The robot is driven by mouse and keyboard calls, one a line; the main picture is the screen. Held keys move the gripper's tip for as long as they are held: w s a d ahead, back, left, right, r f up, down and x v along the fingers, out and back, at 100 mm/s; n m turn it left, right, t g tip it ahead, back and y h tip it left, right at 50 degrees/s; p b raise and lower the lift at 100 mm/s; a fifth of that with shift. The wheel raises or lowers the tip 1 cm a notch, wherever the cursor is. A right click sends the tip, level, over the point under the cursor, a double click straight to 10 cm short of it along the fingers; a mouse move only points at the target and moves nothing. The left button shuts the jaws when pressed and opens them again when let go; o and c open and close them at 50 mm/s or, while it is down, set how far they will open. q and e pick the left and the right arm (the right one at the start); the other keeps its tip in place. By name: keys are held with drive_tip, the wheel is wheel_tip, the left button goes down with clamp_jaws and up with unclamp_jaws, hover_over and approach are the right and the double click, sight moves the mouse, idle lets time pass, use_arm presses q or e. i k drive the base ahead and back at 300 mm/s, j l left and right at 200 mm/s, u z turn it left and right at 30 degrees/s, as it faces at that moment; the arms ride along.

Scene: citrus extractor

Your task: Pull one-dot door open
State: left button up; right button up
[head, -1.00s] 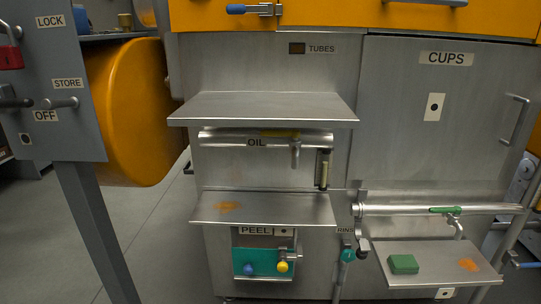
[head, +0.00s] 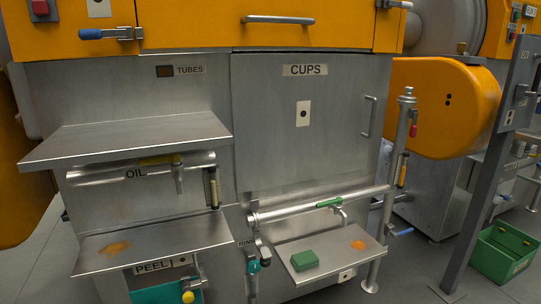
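The one-dot door is the grey steel panel (head: 275,150) labelled CUPS, in the middle of the head view. A pale plate with one dark dot (head: 303,114) is on it. Its vertical bar handle (head: 369,117) is near its right edge. The door looks shut, flush with the machine front. Neither of my grippers is in view, and nothing touches the handle.
Below the door run a horizontal pipe (head: 320,206) and a shelf (head: 335,252) with a green block (head: 304,260). Right of the handle stand an upright pipe (head: 393,190) and an orange two-dot housing (head: 440,105). Shelves (head: 130,138) jut out at left. A green crate (head: 503,252) sits on the floor.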

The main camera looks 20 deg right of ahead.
sight(296, 117)
drive_tip(key=l+z, duration=0.1)
drive_tip(key=z, duration=0.25)
drive_tip(key=l+z, duration=0.1)
drive_tip(key=z, duration=0.3)
drive_tip(key=i+l+z, duration=0.1)
drive_tip(key=z, duration=0.25)
